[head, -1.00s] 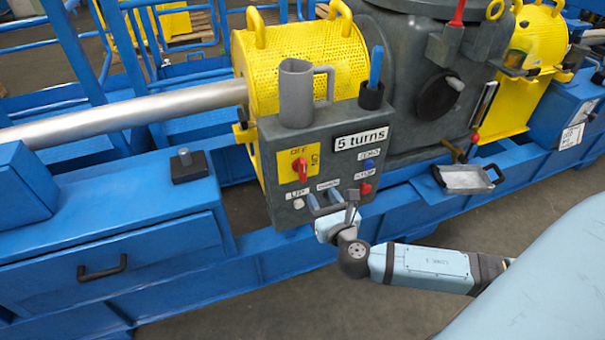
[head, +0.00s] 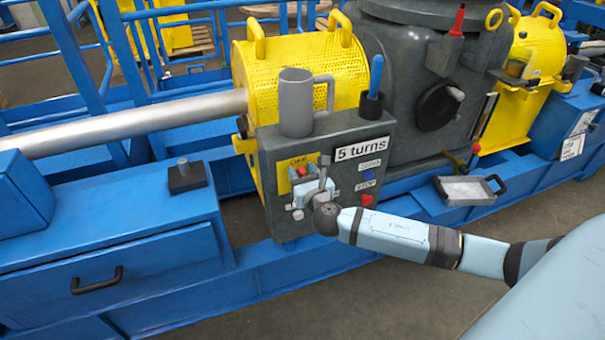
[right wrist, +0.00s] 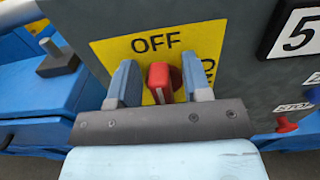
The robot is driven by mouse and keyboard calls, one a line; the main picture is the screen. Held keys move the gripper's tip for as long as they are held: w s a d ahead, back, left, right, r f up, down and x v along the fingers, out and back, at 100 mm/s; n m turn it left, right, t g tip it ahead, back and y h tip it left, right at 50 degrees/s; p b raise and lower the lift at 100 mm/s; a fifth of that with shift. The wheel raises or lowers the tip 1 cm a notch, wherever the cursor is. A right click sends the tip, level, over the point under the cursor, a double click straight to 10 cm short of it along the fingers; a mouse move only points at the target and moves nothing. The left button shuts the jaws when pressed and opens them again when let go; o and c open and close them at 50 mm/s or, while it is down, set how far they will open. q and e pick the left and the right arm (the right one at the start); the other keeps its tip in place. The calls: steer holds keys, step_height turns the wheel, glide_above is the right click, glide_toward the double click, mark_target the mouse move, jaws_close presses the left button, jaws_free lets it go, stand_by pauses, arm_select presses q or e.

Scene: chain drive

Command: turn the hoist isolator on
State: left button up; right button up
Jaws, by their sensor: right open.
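The hoist isolator is a red rotary handle (right wrist: 159,82) on a yellow plate (right wrist: 110,50) marked OFF, on the front of the grey control box (head: 270,160). In the right wrist view the handle stands roughly upright, below the word OFF. My right gripper (right wrist: 160,80) is open, with one finger on each side of the handle and a gap showing on both sides. In the head view my right gripper (head: 311,175) covers most of the yellow plate. My left gripper is not in view.
A "5 turns" label (head: 362,148), a blue button (head: 368,175) and a red STOP button (head: 366,199) sit to the right on the box. A grey jug (head: 296,105) and a cup with a blue-handled tool (head: 375,75) stand on top. A tray (head: 465,190) lies further right.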

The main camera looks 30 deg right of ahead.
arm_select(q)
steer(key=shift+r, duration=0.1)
arm_select(e)
jaws_close()
